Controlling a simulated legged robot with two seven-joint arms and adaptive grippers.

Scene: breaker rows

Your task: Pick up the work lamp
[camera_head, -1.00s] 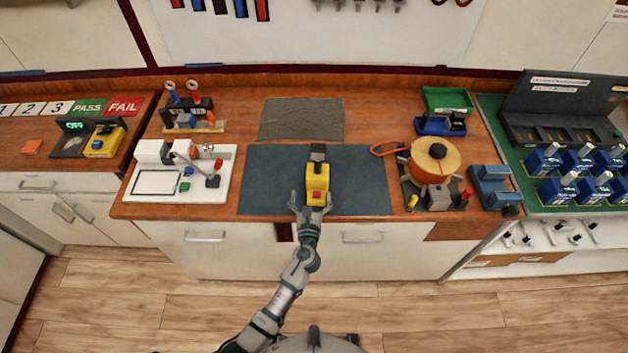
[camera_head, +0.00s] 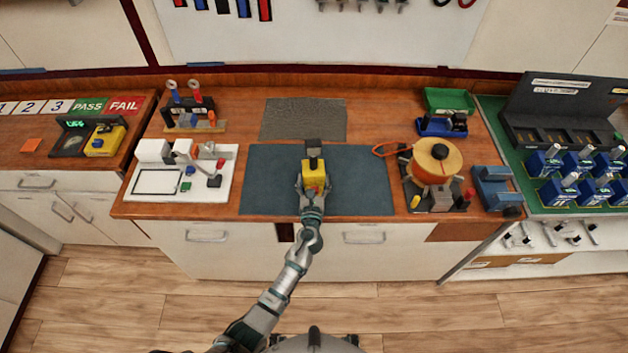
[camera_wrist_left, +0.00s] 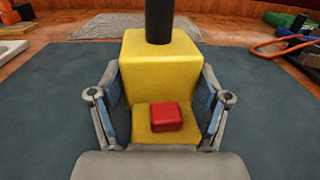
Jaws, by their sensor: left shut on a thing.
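The work lamp (camera_head: 313,166) is a yellow block with a dark head at its far end, on the blue-grey mat (camera_head: 270,185) in the middle of the bench. In the left wrist view the lamp (camera_wrist_left: 160,65) shows a red button on a low yellow step and a black post rising from the taller part. My left gripper (camera_head: 313,187) is shut on the lamp, with one finger against each side. I cannot tell whether the lamp's base touches the mat. My right gripper is not in view.
A white board with small parts (camera_head: 180,172) lies to the left of the mat. An orange spool on a stand (camera_head: 435,160) and a blue holder (camera_head: 494,187) stand to the right. A grey cloth (camera_head: 303,119) lies behind. The mat's sides are clear.

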